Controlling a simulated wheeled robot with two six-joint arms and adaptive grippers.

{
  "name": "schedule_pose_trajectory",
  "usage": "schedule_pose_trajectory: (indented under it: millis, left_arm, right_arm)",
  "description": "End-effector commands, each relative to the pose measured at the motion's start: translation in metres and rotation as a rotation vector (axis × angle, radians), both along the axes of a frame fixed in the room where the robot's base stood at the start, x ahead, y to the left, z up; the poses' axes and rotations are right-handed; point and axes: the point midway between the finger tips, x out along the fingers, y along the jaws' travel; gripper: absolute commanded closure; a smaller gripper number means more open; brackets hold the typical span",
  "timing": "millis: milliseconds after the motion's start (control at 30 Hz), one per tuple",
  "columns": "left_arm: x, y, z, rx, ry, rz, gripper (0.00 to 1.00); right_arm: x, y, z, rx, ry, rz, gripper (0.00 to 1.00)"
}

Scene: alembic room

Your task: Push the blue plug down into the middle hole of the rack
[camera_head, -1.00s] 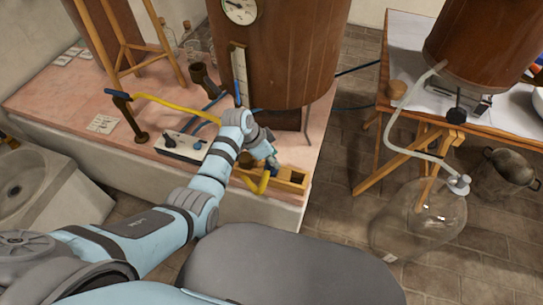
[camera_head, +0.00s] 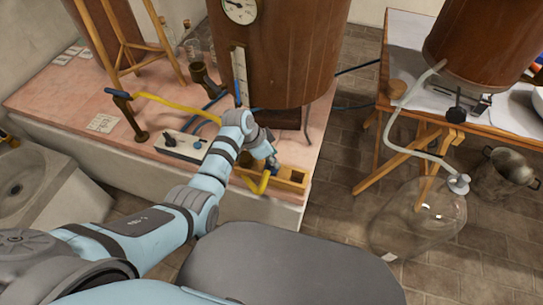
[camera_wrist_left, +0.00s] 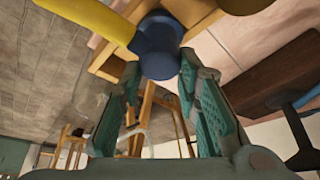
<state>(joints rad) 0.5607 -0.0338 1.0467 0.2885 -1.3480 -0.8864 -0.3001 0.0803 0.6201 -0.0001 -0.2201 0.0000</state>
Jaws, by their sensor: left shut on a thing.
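The blue plug (camera_wrist_left: 158,48) is at the end of a yellow hose (camera_wrist_left: 92,18) and sits between the fingertips of my left gripper (camera_wrist_left: 160,72) in the left wrist view. The gripper is shut on it. In the head view, my left gripper (camera_head: 269,160) is at the wooden rack (camera_head: 291,181), near the front right corner of the pink-topped bench. The rack's right opening shows and looks empty. The gripper and hose cover the rest, so I cannot tell how deep the plug sits in a hole. My right gripper is not in view.
A large copper-brown vessel (camera_head: 280,50) with a dial stands just behind the rack. A switch box (camera_head: 182,146) lies left of my forearm. The yellow hose (camera_head: 178,104) runs to a stand on the bench.

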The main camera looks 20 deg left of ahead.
Motion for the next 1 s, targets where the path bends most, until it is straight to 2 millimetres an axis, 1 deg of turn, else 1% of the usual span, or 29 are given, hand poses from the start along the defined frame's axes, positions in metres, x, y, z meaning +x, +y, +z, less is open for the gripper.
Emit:
schedule_pose_trajectory:
  millis: [733,767,800,900,1000]
  left_arm:
    - [0.0004,0.0000,-0.0037,0.000,-0.001,0.000,1.00]
    - [0.0004,0.0000,-0.0036,0.000,-0.001,0.000,0.67]
    - [0.0004,0.0000,-0.0037,0.000,-0.001,0.000,0.61]
    - [0.0003,0.0000,-0.0037,0.000,-0.001,0.000,0.47]
    - [0.0003,0.0000,-0.0037,0.000,-0.001,0.000,0.47]
  right_arm:
    - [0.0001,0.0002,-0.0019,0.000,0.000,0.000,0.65]
    - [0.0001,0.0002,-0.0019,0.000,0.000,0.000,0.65]
    - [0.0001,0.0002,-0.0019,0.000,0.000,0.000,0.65]
    - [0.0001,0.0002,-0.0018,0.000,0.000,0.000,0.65]
    - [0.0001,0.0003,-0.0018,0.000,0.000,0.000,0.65]
